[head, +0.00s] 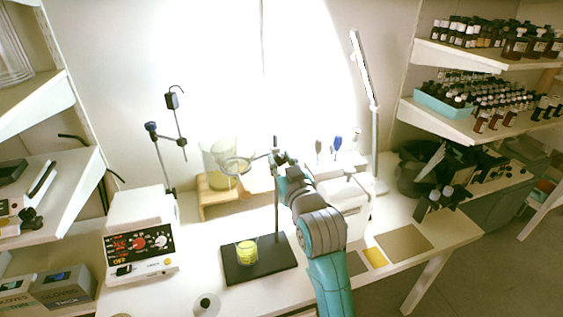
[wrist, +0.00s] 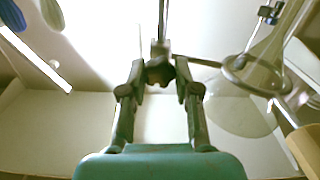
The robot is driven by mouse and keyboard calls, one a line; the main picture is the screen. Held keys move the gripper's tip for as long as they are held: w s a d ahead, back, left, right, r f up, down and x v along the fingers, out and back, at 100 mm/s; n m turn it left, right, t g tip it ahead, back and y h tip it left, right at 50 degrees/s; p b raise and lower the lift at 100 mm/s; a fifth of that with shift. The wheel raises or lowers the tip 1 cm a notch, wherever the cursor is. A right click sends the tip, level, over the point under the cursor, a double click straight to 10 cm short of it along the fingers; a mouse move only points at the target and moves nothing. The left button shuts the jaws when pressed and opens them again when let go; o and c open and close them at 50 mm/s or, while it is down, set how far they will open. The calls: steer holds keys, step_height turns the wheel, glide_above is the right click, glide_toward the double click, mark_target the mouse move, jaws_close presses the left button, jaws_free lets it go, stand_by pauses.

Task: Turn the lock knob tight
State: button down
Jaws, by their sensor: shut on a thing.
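My gripper (head: 281,161) is at the upright rod (head: 276,200) of the stand, at clamp height. In the wrist view its two fingers (wrist: 160,75) are shut on the dark lock knob (wrist: 160,70), one on each side. The knob sits on the clamp (wrist: 160,48) around the rod (wrist: 163,18). A support ring (wrist: 240,66) reaches out to the right from the clamp, with a clear glass vessel (wrist: 243,105) in it. In the head view the gripper and arm hide the knob.
The stand's black base (head: 232,272) carries a small beaker of yellow liquid (head: 247,252). A hotplate-like device (head: 140,245) stands at the left. A second stand with clamps (head: 162,150) is behind it. Shelves of brown bottles (head: 500,100) are at the right.

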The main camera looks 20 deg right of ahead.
steer(key=m, duration=0.4)
steer(key=shift+m, duration=0.3)
steer(key=m, duration=0.9)
steer(key=shift+d, duration=0.1)
steer(key=m, duration=0.3)
steer(key=shift+f+m, duration=0.1)
steer(key=shift+m, duration=0.2)
steer(key=m, duration=0.3)
steer(key=shift+m, duration=0.3)
steer(key=m, duration=0.4)
steer(key=shift+f+m, duration=0.1)
steer(key=shift+m, duration=0.2)
steer(key=m, duration=0.4)
steer(key=shift+m, duration=1.9)
